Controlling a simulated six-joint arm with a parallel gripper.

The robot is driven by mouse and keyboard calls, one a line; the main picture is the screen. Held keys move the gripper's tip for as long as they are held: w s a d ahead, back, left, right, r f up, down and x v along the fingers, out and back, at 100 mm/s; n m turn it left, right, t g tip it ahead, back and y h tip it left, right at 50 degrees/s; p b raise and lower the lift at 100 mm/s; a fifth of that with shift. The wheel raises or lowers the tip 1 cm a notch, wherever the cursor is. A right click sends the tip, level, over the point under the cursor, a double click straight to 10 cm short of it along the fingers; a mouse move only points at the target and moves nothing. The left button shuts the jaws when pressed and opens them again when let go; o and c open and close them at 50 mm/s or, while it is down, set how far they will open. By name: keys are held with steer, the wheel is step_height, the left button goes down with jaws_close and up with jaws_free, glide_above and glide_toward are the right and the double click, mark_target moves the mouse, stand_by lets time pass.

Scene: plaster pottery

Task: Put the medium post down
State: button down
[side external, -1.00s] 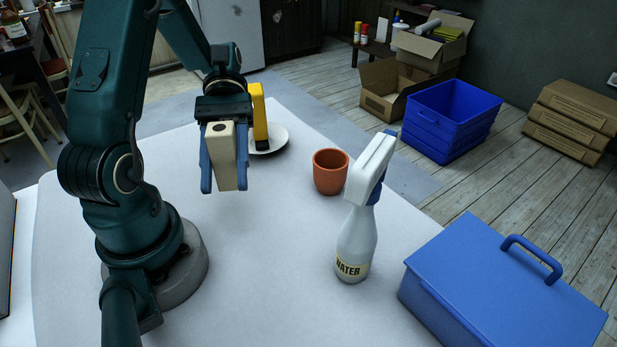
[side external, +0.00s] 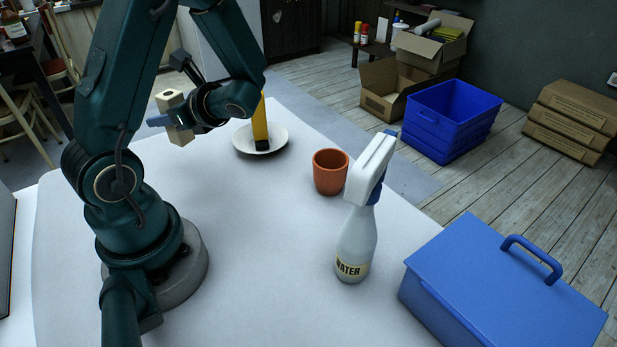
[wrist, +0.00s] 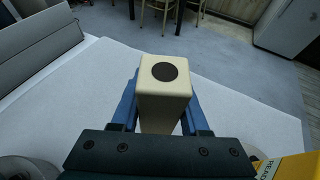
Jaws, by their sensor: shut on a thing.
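The medium post, a beige block with a dark round spot on its end, is held in my gripper (side external: 176,121). It shows in the side view (side external: 171,101) at the upper left, above the table and fairly upright. In the wrist view the post (wrist: 163,80) stands between the two blue fingers of my gripper (wrist: 160,115), its spotted end uppermost. The gripper is shut on it. The post's lower end is partly hidden by the gripper in the wrist view.
A white plate (side external: 277,143) with a yellow upright object (side external: 260,125) is right of my gripper. A terracotta cup (side external: 330,174), water spray bottle (side external: 357,240) and blue toolbox (side external: 500,275) stand further right. The white table (side external: 240,240) is clear in the middle.

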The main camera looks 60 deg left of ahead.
steer(key=shift+m+t, duration=0.3)
steer(key=shift+t, duration=0.1)
steer(key=shift+w+a+f, duration=0.1)
steer(key=shift+w+f, duration=0.05)
steer(key=shift+f, duration=1.85)
steer(key=shift+w+a+f, duration=0.1)
steer(key=shift+f, duration=1.9)
steer(key=shift+f, duration=0.1)
steer(key=shift+c, duration=2)
jaws_free()
